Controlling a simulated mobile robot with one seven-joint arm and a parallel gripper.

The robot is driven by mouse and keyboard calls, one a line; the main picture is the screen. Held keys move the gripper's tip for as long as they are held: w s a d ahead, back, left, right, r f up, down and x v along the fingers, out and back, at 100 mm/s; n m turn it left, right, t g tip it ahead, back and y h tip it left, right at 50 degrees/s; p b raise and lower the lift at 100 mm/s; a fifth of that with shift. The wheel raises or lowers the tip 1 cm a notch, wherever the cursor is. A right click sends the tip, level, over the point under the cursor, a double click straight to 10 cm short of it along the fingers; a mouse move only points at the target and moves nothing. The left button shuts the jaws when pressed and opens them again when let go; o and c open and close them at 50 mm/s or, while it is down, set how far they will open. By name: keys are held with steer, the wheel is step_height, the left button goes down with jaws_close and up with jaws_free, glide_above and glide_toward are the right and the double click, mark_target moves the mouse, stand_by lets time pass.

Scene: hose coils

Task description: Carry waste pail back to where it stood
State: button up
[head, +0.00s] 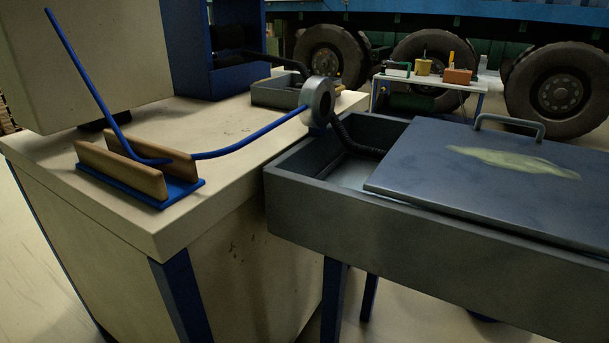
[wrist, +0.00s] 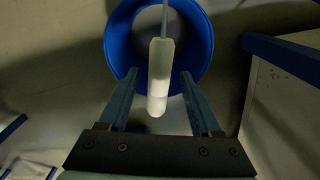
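The waste pail (wrist: 202,50) shows only in the wrist view, as a round blue rim seen from above at the top middle. Its pale grip (wrist: 160,75) lies lengthwise in the picture, with a thin grey bail wire (wrist: 164,14) running up from it. My gripper (wrist: 159,73) has one finger on each side of the grip, with a gap visible on both sides. It looks open and not closed on the grip. The pail's lower side is hidden by the view from above. Neither the pail nor my gripper shows in the head view.
A pale bench (head: 215,120) carries a blue rod (head: 85,75), a wooden-sided holder (head: 125,172) and a grey ring (head: 318,100). A grey tank (head: 430,240) with a handled lid (head: 480,178) stands right of it. A blue-edged pale unit (wrist: 285,115) stands close at right in the wrist view.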

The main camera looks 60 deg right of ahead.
steer(key=shift+s+a+f, duration=0.1)
stand_by(0.3)
steer(key=shift+r+p, duration=4.1)
steer(key=shift+p, duration=0.3)
step_height(320, 180, up, 13)
steer(key=p, duration=0.5)
steer(key=shift+p, duration=0.4)
steer(key=shift+f, duration=0.1)
